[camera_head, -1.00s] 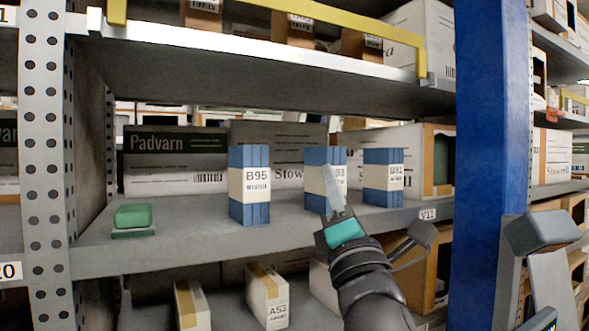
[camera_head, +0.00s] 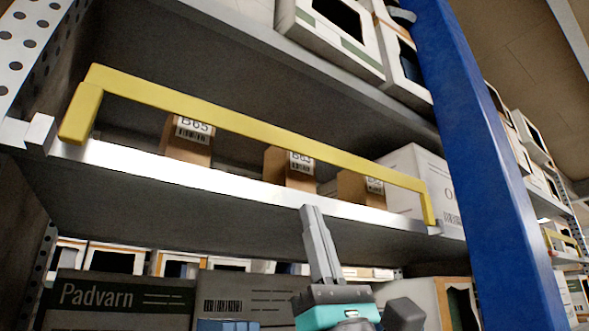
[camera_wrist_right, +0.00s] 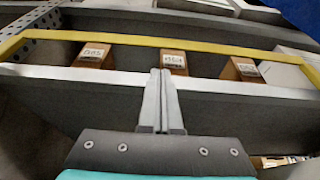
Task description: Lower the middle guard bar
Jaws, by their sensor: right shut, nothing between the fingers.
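The yellow guard bar (camera_head: 250,128) runs across the front of a grey shelf, raised above its edge, with a bent leg at each end. In the right wrist view the bar (camera_wrist_right: 200,47) crosses the upper part of the picture. My right gripper (camera_head: 309,208) points up, just below the shelf's front edge in the head view, apart from the bar. It is shut and empty; its fingers (camera_wrist_right: 161,72) also show shut together in the wrist view. My left gripper is not in view.
Several brown cartons (camera_head: 289,168) with labels stand behind the bar on its shelf, beside a white box (camera_head: 420,175). A blue upright (camera_head: 490,160) stands at the right. A dark Padvarn box (camera_head: 115,300) sits on the shelf below. The aisle side before the bar looks clear.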

